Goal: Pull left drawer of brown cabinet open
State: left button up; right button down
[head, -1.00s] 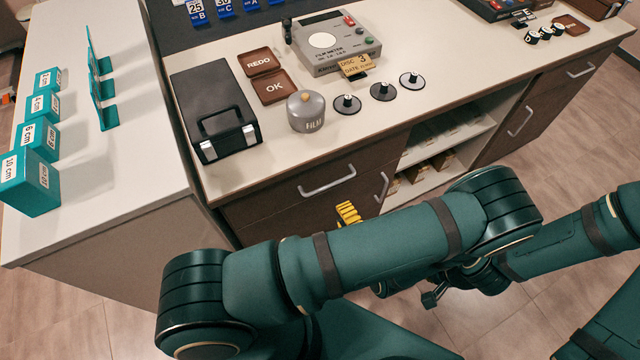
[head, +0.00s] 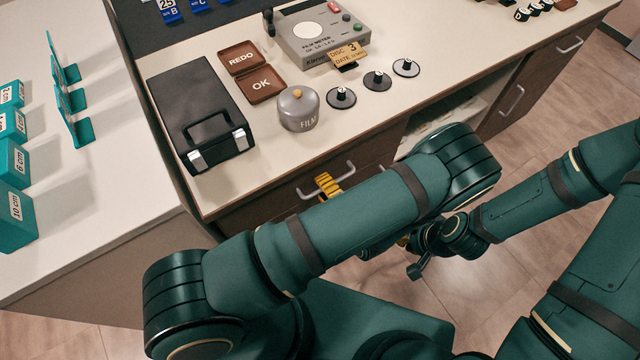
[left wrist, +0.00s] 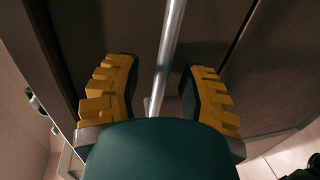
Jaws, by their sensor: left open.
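The brown cabinet (head: 540,85) stands ahead under a pale top. The silver handle (head: 340,173) of its left drawer (head: 262,212) runs along the drawer front, which looks closed. My left gripper (head: 328,186) is at this handle, its yellow fingertips over the bar and the rest hidden by my arm. In the left wrist view, my left gripper (left wrist: 160,95) is open, with the handle bar (left wrist: 170,50) running between its two yellow fingers and apart from both. My right gripper (head: 420,255) is low at right of centre, partly hidden behind my left arm; its jaws do not show clearly.
On the cabinet top stand a black case (head: 200,115), a grey film pot (head: 298,108), REDO and OK trays, a film meter (head: 322,35) and small black-knobbed discs. A white counter (head: 85,190) with teal blocks adjoins at left. Open shelves (head: 440,125) lie right of the drawer.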

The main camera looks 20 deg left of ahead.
pick_arm(q)
jog(key=shift+o, duration=0.2)
grip_shut()
jog(key=shift+s+d, duration=0.15)
